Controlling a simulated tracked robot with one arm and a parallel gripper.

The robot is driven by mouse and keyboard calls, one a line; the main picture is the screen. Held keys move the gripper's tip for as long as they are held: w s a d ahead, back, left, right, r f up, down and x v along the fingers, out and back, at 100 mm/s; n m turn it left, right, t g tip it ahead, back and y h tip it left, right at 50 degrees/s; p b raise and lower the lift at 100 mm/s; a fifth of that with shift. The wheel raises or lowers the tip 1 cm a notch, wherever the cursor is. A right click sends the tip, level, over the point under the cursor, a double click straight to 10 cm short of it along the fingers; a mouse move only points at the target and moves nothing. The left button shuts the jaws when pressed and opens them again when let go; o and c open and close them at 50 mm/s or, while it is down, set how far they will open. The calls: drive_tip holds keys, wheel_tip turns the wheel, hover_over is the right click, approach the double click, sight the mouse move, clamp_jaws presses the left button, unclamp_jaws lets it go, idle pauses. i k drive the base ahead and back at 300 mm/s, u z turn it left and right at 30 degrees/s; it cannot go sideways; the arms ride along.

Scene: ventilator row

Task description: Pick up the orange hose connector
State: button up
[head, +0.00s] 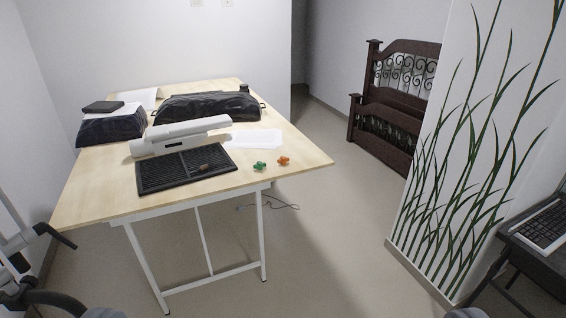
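The orange hose connector (283,160) is a small piece lying on the wooden table (300,150), near its right edge. A small green connector (259,166) lies just left of it, with a narrow gap between them. Only the two grey tips of my gripper (285,313) show, at the bottom edge of the head view, far apart with nothing visible between them. My gripper is well short of the table, and the orange connector is out beyond it.
A white machine (180,136) and a black slatted tray (186,171) stand left of the connectors. White paper (255,139) lies behind them. Dark cases are at the back. Open floor (330,245) lies right of the table. A patterned partition (470,140) stands at right.

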sight(283, 160)
drive_tip(key=z, duration=0.3)
drive_tip(key=i, duration=0.7)
drive_tip(key=z, duration=0.6)
drive_tip(key=i, duration=1.6)
drive_tip(key=u, duration=0.55)
drive_tip(key=i, duration=0.95)
drive_tip(key=u, duration=0.6)
